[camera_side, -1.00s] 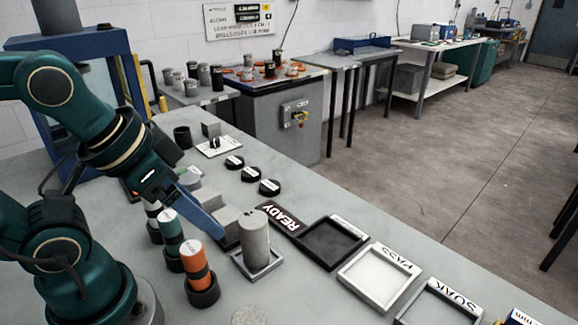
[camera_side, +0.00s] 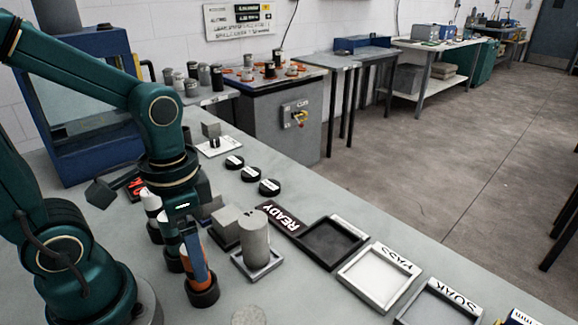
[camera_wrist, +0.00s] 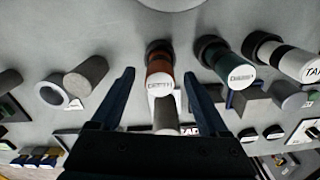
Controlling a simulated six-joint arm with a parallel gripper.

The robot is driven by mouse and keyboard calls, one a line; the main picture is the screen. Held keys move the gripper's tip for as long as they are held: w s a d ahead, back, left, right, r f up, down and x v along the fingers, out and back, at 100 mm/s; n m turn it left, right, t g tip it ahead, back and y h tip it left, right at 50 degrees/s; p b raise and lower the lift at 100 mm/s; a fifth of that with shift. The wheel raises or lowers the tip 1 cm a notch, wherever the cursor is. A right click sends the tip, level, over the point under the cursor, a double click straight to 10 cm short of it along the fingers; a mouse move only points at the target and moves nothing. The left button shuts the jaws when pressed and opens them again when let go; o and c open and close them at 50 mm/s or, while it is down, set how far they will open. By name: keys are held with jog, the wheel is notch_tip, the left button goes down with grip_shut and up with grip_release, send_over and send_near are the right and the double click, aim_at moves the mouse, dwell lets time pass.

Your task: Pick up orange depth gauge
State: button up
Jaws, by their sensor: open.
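The orange depth gauge (camera_side: 207,267) stands upright in a black round holder (camera_side: 203,294) near the table's front, partly covered by my blue finger in the side view. My gripper (camera_side: 193,248) points down at it. In the wrist view the gauge (camera_wrist: 160,66) shows as an orange-red cylinder with a white labelled end, lying between my two spread dark fingers (camera_wrist: 158,84). The fingers are open, with a gap on both sides of the gauge in that view. Whether they reach its height is hard to tell.
A green gauge (camera_wrist: 229,66) and a white one (camera_wrist: 286,58) stand in holders close beside the orange one. A grey cylinder (camera_side: 254,242) stands in a small tray just to the right, with a grey block behind it. Square trays (camera_side: 332,243) lie further right.

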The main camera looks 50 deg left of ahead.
jog(key=shift+f, duration=0.6)
grip_shut()
jog(key=shift+r, duration=0.1)
